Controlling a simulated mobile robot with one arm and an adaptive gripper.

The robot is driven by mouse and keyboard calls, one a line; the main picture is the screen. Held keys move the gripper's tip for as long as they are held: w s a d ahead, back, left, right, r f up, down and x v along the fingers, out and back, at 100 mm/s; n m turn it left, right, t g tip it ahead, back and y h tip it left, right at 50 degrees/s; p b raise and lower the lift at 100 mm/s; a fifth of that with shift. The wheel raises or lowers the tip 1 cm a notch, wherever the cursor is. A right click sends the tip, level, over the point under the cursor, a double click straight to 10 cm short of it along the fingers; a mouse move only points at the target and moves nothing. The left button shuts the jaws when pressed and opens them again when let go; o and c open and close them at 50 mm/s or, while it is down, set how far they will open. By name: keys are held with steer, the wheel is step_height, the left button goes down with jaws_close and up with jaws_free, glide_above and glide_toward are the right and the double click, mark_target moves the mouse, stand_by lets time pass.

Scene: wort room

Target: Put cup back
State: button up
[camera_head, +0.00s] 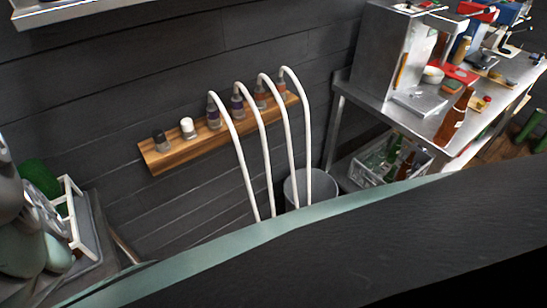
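I cannot clearly make out a cup in the head camera view. A small pale round vessel (432,75) on the steel table at the upper right could be one, but it is too small to be sure. My gripper is not recognisable in this view, so its state and what it may hold are hidden.
A wooden wall shelf (160,160) carries small bottles, with several white curved pipes (246,165) in front. A grey bin (297,187) stands beside the steel table (372,103). A bottle crate (370,180) sits below it. A white rack (75,215) stands left.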

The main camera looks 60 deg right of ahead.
steer(key=shift+a+f, duration=0.1)
steer(key=shift+f, duration=0.1)
steer(key=o, duration=1.2)
steer(key=shift+r+p, duration=0.3)
steer(key=shift+r, duration=0.35)
steer(key=shift+s+d+r+p, duration=0.2)
steer(key=shift+d+r+p, duration=0.1)
steer(key=shift+d+r, duration=0.35)
steer(key=shift+b+v, duration=0.7)
steer(key=shift+v, duration=1.7)
steer(key=shift+a+r, duration=0.1)
steer(key=shift+a, duration=0.1)
